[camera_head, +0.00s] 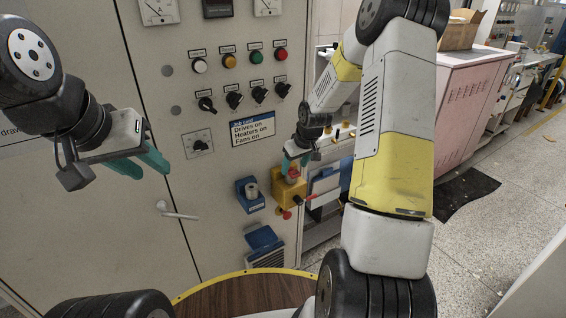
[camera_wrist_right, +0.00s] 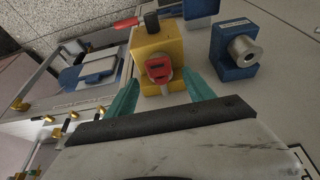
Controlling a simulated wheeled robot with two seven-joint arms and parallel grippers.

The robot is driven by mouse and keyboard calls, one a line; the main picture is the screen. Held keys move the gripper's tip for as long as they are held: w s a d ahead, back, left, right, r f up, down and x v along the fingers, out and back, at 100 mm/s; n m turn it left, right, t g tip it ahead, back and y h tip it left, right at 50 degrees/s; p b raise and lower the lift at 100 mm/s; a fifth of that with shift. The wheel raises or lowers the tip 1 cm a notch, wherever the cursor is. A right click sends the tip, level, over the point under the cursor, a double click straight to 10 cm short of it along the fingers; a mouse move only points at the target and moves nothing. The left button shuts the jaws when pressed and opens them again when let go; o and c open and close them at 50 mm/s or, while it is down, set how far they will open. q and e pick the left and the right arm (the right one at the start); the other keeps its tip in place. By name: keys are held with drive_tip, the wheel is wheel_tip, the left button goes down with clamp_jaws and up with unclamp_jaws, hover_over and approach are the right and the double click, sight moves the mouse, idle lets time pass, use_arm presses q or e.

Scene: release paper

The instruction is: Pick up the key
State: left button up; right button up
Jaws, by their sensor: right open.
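The key (camera_wrist_right: 160,70) has a red head and sits in the front of a yellow block (camera_wrist_right: 154,46) mounted on the cabinet panel. The yellow block also shows in the head view (camera_head: 283,190), with the red key head (camera_head: 292,175) at its top, partly hidden by my gripper. My right gripper (camera_wrist_right: 160,90) is open, with one teal finger on each side of the key; I cannot tell whether either finger touches it. In the head view my right gripper (camera_head: 300,160) is at the yellow block. My left gripper (camera_head: 146,162) is open and empty, left of the panel's knobs.
A blue block with a metal cylinder (camera_wrist_right: 234,50) is beside the yellow block. A red lever (camera_wrist_right: 127,23) sticks out from the yellow block. The panel bears knobs, coloured buttons and a sign (camera_head: 252,129). A door handle (camera_head: 178,212) and a round wooden table (camera_head: 250,295) are lower down.

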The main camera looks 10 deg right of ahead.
sight(291, 170)
drive_tip(key=shift+x, duration=1.1)
clamp_jaws()
